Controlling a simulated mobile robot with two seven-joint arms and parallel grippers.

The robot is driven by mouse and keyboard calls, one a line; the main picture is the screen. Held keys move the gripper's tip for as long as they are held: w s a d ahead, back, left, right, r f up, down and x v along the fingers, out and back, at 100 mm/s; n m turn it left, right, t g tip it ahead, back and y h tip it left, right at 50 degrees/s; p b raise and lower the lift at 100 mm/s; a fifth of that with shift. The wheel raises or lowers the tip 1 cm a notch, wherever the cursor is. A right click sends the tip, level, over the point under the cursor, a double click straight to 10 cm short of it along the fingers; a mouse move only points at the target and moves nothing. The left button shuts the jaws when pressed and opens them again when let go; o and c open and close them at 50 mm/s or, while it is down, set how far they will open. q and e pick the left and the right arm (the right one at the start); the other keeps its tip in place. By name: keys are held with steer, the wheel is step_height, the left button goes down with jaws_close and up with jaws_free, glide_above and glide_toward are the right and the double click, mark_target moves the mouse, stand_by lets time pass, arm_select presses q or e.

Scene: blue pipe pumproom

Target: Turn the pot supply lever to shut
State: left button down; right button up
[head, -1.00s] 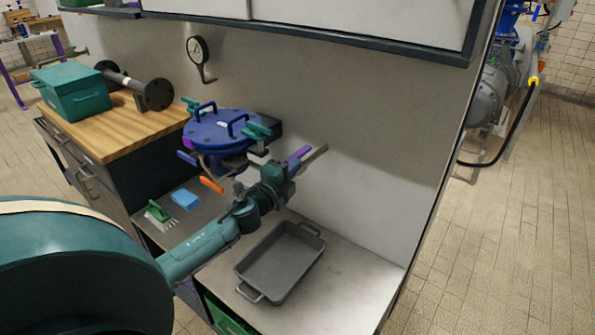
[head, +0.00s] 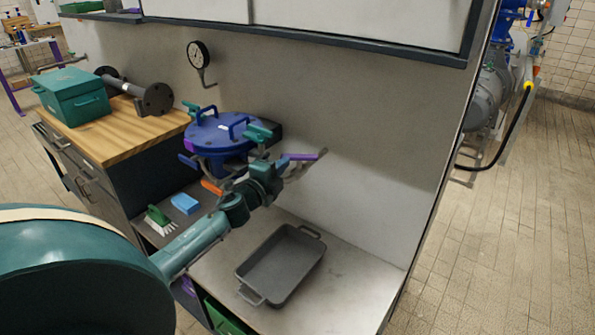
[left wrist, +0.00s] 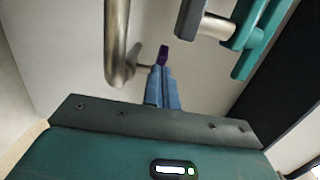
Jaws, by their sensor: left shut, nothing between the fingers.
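The pot (head: 215,150) is a blue round vessel with a bolted lid at the back of the steel counter. A purple lever (head: 302,157) sticks out right of it, by a grey metal pipe near the wall; I take it as the supply lever. My left gripper (head: 281,164) is shut and empty at the lever's left end. In the left wrist view its blue fingers (left wrist: 163,72) are together, with the purple lever end (left wrist: 164,54) just beyond their tips. I cannot tell whether they touch. The lever's pivot is hidden. My right gripper is out of view.
A bent steel pipe (left wrist: 117,45) and a teal clamp (left wrist: 258,38) stand close to the fingers. A grey tray (head: 281,264) lies on the counter below. An orange handle (head: 211,187), a blue sponge (head: 185,203) and a green brush (head: 157,214) are to the left.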

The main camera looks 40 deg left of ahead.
arm_select(q)
steer(key=shift+w+a, duration=0.1)
steer(key=shift+a, duration=0.3)
steer(key=shift+w+a, duration=0.1)
steer(key=shift+a, duration=0.05)
stand_by(0.5)
